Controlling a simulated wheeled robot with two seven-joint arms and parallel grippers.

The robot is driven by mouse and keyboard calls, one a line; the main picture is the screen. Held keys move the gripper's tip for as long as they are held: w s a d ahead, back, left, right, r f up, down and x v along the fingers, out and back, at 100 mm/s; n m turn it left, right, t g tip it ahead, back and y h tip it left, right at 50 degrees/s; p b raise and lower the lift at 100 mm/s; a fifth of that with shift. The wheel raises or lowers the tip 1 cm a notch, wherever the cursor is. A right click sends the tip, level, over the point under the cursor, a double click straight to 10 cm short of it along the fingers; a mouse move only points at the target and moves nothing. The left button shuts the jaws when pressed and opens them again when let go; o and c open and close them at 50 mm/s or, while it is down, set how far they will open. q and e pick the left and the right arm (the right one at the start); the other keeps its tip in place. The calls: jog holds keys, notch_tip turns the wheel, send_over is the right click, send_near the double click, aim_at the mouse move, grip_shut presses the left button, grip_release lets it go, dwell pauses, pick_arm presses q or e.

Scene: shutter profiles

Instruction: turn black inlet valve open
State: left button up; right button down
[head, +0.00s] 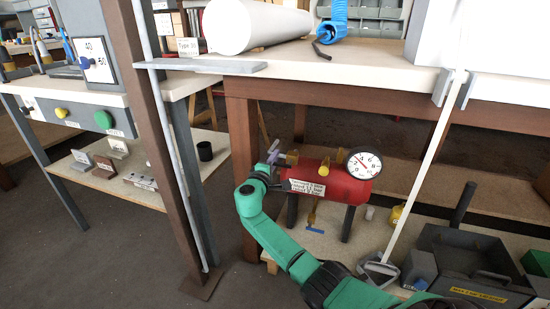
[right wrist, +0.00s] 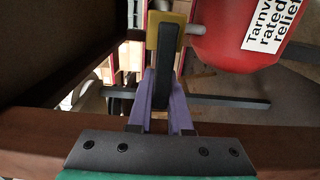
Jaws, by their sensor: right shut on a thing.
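The red tank (head: 330,185) stands on the lower shelf under the bench, with a white label and a round gauge (head: 363,163). A brass valve body (head: 292,157) sits at its left end, and shows as a yellow block in the right wrist view (right wrist: 153,30). The black inlet valve handle (right wrist: 169,50) runs from this block toward my right gripper (right wrist: 163,92). The purple fingers are shut on the black handle, on either side of its near part. In the head view my right gripper (head: 271,155) is at the tank's left end. My left gripper is not in view.
The bench top (head: 350,67) overhangs the tank, with a brown leg (head: 243,150) close left of my gripper. A brown post (head: 150,130) stands further left. A white-handled tool (head: 420,175) and a dark toolbox (head: 475,265) are right of the tank.

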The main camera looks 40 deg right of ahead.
jog(key=shift+f, duration=0.15)
jog(key=c, duration=0.8)
grip_release()
jog(key=shift+c, duration=0.2)
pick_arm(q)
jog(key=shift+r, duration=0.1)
pick_arm(e)
jog(key=shift+a, duration=0.1)
pick_arm(q)
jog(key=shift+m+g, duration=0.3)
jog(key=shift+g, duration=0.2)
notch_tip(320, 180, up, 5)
jog(key=p, duration=0.4)
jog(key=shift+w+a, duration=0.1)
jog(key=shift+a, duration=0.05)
pick_arm(e)
jog(key=v, duration=1.4)
jog(key=shift+s+a, duration=0.2)
